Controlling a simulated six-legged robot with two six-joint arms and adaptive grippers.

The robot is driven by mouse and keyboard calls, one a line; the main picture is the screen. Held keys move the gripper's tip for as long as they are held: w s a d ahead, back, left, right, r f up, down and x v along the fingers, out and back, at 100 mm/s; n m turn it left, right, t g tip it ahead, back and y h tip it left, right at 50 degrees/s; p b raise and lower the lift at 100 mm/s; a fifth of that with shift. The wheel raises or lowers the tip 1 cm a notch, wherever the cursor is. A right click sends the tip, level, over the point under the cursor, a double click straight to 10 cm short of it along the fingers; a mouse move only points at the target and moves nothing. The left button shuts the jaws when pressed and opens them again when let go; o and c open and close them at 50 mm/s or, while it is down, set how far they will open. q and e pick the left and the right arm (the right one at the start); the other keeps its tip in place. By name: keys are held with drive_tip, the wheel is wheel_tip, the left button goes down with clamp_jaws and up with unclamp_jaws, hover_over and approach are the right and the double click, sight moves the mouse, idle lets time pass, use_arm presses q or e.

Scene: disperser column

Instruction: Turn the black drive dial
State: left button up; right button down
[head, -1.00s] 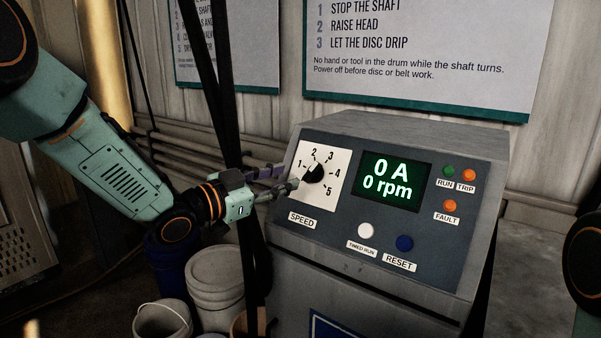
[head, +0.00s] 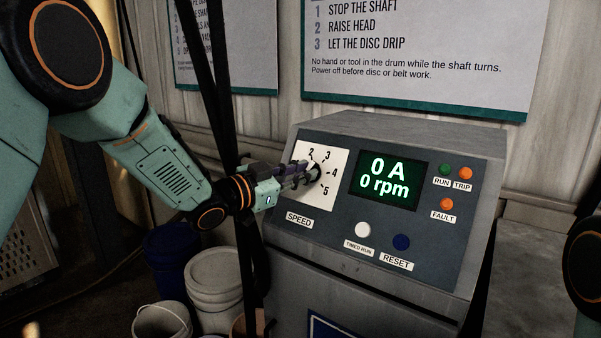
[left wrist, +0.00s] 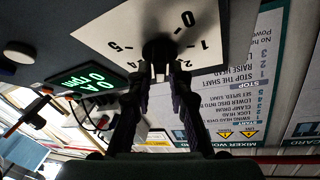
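The black drive dial (head: 316,172) sits on a white scale plate (head: 306,196) marked SPEED, on the sloping face of a grey control box. Its pointer direction is not clear. My left gripper (head: 308,177) is at the dial from the left, its two fingers apart and pointing at it. In the left wrist view the dial (left wrist: 160,47) lies just beyond the fingertips (left wrist: 165,68), with a gap between them; I cannot tell whether they touch it. The display (head: 390,180) reads 0 A and 0 rpm. My right gripper is not in view.
The control box (head: 420,140) also carries lamps, a white TIMED RUN button (head: 363,230) and a blue RESET button (head: 401,242). Dark straps (head: 228,100) hang behind my left gripper. Buckets (head: 213,280) stand on the floor below. Sign boards hang on the wall.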

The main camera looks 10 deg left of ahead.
use_arm(q)
clamp_jaws()
drive_tip(key=shift+r, duration=0.1)
drive_tip(key=m+p, duration=0.1)
drive_tip(key=m+g+h+p, duration=0.1)
drive_tip(key=shift+a+r+m+g, duration=0.1)
drive_tip(key=shift+r+m+g, duration=0.1)
drive_tip(key=shift+m+g, duration=0.15)
drive_tip(key=m+g+p, duration=0.1)
drive_tip(key=m+p, duration=0.1)
drive_tip(key=m+g+p, duration=0.1)
drive_tip(key=m+p, duration=0.1)
drive_tip(key=m, duration=0.1)
drive_tip(key=shift+w+a+r+g+h+p, duration=0.15)
drive_tip(key=shift+g+h+p, duration=0.1)
drive_tip(key=shift+h+p, duration=0.15)
drive_tip(key=shift+m+g+p, duration=1.1)
drive_tip(key=shift+m+p, duration=0.6)
drive_tip(key=shift+m, duration=0.35)
